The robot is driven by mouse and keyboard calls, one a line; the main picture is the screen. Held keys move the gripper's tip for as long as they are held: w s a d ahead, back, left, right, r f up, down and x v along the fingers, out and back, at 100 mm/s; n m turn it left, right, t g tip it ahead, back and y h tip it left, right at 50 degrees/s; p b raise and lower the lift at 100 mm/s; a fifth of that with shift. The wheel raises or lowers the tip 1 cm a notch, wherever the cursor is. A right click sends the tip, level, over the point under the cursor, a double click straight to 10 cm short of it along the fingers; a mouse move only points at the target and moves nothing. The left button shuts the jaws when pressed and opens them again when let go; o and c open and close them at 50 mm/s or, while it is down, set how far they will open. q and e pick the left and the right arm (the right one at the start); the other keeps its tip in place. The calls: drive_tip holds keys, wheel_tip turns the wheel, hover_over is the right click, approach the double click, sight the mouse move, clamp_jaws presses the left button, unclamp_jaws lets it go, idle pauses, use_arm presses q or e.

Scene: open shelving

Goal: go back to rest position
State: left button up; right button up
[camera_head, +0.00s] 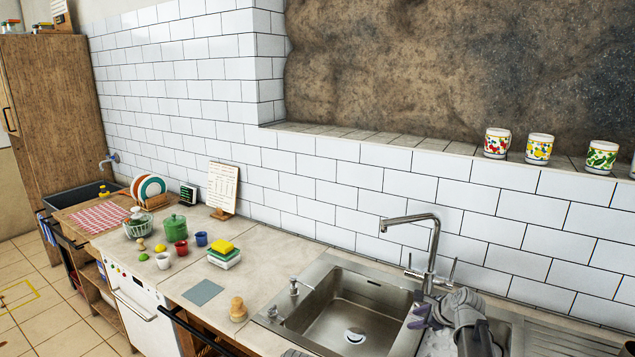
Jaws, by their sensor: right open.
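My right gripper (430,310) is at the lower right, over the right part of the steel sink (318,320). It is open, and I see nothing held between its fingers. My right arm comes up from the bottom edge behind it. The gripper is in front of the base of the tap (432,250); I cannot tell how far apart they are. My left gripper cannot be made out; only a small grey piece shows at the bottom edge, and I cannot tell what it is.
A soap dispenser (293,286) stands by the sink. Patterned mugs (539,149) line the ledge.

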drive_tip(key=s+a+f+n+g, duration=0.3)
drive_tip(key=s+a+n, duration=0.5)
drive_tip(key=a, duration=0.4)
drive_tip(key=s+a+f+n+g+h, duration=0.1)
drive_tip(key=s+a+n+g+h, duration=0.1)
drive_tip(key=s+a+n, duration=0.3)
drive_tip(key=s+a+f+n+g+h, duration=0.1)
drive_tip(key=s+a+n, duration=0.4)
drive_tip(key=s+n, duration=0.9)
drive_tip(key=shift+s+a+g+h, duration=0.2)
drive_tip(key=shift+s+g+h, duration=0.7)
drive_tip(key=shift+s, duration=0.35)
